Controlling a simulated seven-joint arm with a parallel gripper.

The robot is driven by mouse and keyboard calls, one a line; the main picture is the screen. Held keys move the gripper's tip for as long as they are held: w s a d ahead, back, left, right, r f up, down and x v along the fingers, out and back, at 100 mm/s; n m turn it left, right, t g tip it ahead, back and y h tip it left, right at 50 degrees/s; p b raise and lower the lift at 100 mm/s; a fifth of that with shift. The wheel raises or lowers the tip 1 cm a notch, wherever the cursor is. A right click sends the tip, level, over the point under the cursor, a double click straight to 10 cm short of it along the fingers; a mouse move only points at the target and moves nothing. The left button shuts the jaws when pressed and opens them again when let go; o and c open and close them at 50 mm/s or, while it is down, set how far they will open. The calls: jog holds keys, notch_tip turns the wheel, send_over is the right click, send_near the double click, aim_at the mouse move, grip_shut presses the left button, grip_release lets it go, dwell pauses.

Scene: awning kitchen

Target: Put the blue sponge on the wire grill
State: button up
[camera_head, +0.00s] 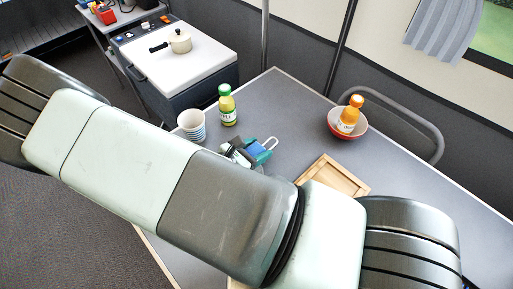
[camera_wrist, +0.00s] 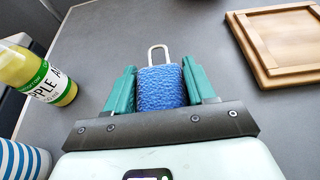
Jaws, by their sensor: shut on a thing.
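My gripper (camera_wrist: 160,78) has its teal fingers closed on the two sides of the blue sponge (camera_wrist: 161,92) in the wrist view. The sponge is textured and has a grey loop (camera_wrist: 157,52) at its far end. In the head view my gripper (camera_head: 261,148) shows small over the grey table, left of the wooden tray, partly behind my arm. I cannot tell how high the sponge is above the table. No wire grill can be made out in either view; my arm hides part of the table.
A juice bottle (camera_head: 227,105) and striped cup (camera_head: 191,124) stand just left of my gripper. A wooden tray (camera_head: 352,180) lies to the right. A pot (camera_head: 180,42) sits on a white-topped unit (camera_head: 190,62).

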jog(key=shift+f, duration=0.4)
jog(key=o, duration=1)
jog(key=shift+r, duration=0.1)
